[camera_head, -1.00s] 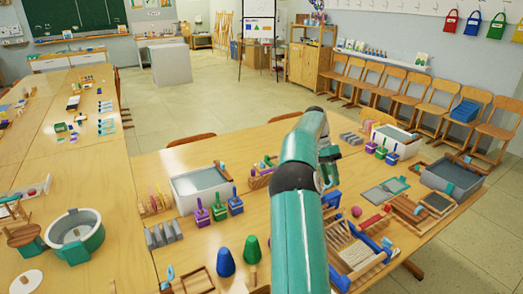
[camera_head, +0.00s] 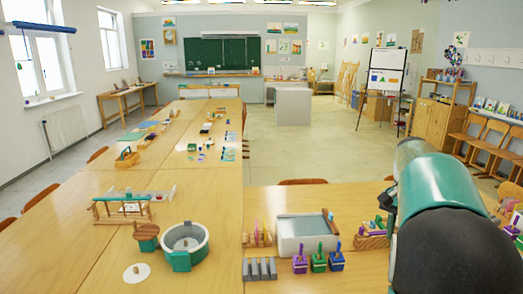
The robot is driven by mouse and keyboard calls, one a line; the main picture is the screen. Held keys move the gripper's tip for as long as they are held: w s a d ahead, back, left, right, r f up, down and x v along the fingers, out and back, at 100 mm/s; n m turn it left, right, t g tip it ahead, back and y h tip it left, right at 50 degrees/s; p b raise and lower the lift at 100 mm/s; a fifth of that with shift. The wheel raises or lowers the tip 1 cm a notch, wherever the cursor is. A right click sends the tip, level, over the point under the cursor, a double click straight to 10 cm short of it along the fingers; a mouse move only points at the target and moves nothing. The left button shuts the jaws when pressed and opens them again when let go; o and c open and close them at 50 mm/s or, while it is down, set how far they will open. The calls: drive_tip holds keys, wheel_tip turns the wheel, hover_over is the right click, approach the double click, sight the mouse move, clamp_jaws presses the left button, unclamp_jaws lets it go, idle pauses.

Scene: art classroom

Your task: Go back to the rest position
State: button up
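My arm (camera_head: 445,215) shows at the right edge as a large teal link with a black joint, close to the camera. It covers part of the right-hand table. My gripper's fingers cannot be made out; the arm's far end is hidden behind its own links. I see nothing held.
A long wooden table (camera_head: 95,262) holds a round grey-teal basin (camera_head: 185,240), a wooden rack and small items. On the right-hand table stand a white tray (camera_head: 305,243), several colored-handled stamps and grey blocks (camera_head: 260,268). Open floor (camera_head: 290,150) lies beyond, with an easel (camera_head: 385,80) and chairs at right.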

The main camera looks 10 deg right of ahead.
drive_tip(key=s+a+r+n+t, duration=0.1)
drive_tip(key=s+a+n+t, duration=0.2)
drive_tip(key=a, duration=0.7)
drive_tip(key=s+a+r+n+t, duration=0.1)
drive_tip(key=s+a+n, duration=0.25)
drive_tip(key=a, duration=0.65)
drive_tip(key=s+a+f+n+t, duration=0.1)
drive_tip(key=s+a+f+n, duration=0.1)
drive_tip(key=s+a+n, duration=0.1)
drive_tip(key=s+a+f+n+t, duration=0.1)
drive_tip(key=s+a+f+n, duration=0.1)
drive_tip(key=s+a, duration=0.3)
drive_tip(key=a+n, duration=0.1)
drive_tip(key=a, duration=0.2)
drive_tip(key=shift+s+a+f+t, duration=0.2)
drive_tip(key=shift+a+f+t, duration=0.05)
drive_tip(key=shift+t, duration=0.05)
drive_tip(key=shift+s+d, duration=0.1)
